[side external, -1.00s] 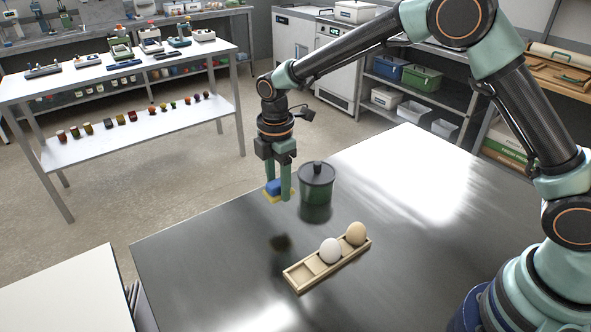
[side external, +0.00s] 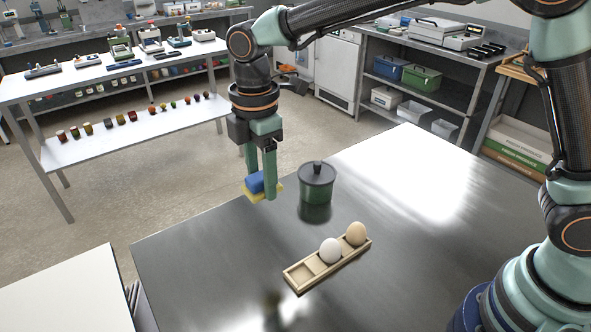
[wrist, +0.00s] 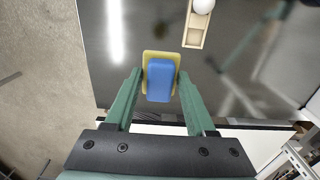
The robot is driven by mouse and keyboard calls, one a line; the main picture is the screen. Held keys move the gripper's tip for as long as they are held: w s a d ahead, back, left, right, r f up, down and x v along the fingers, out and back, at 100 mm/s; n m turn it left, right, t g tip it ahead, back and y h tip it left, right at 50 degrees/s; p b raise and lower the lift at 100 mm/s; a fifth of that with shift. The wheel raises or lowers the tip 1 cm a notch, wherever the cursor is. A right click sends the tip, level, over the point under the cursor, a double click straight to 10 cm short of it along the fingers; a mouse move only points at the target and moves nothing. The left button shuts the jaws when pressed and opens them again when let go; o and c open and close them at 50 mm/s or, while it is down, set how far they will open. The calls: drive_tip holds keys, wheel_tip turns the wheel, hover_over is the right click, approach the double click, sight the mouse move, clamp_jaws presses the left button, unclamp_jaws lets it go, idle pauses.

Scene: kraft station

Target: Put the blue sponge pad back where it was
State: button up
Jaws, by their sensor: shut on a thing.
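The blue sponge pad (side external: 257,182) has a yellow layer on its underside. My gripper (side external: 259,190) is shut on it and holds it above the metal table (side external: 190,250), to the left of the green pot. In the wrist view the blue pad (wrist: 160,80) sits between the two green fingers of my gripper (wrist: 159,88), with its yellow edge showing around it. A dark reflection or shadow lies on the table near the front edge.
A dark green lidded pot (side external: 317,185) stands on the table. A wooden tray (side external: 303,275) holds a white egg (side external: 330,250) and a tan egg (side external: 355,234); its front-left compartment looks empty. The left and right parts of the table are clear.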

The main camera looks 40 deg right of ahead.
sight(269, 256)
wheel_tip(269, 256, down, 18)
drive_tip(key=shift+r, duration=0.1)
idle(0.4)
drive_tip(key=o, duration=1.2)
drive_tip(key=shift+f, duration=0.2)
drive_tip(key=shift+r, duration=0.15)
drive_tip(key=d+r+m+t, duration=0.1)
drive_tip(key=d+r+m, duration=0.3)
drive_tip(key=r, duration=1.3)
drive_tip(key=s+d+r+m+t, duration=0.1)
drive_tip(key=s+d+r+m, duration=0.1)
drive_tip(key=d, duration=0.4)
drive_tip(key=s+d+r+m+t, duration=0.2)
drive_tip(key=s+d+r+m, duration=0.1)
drive_tip(key=s+d+m, duration=0.2)
drive_tip(key=s+d+r+m+t, duration=0.1)
drive_tip(key=s+d+r+m, duration=0.1)
drive_tip(key=s+d+m, duration=0.2)
drive_tip(key=shift+s+d+r+m+t, duration=0.1)
drive_tip(key=shift+d+r+m+t, duration=0.05)
drive_tip(key=shift+d+m, duration=0.7)
drive_tip(key=shift+d+r+m+t, duration=0.15)
drive_tip(key=shift+d+m, duration=0.5)
drive_tip(key=shift+d, duration=0.35)
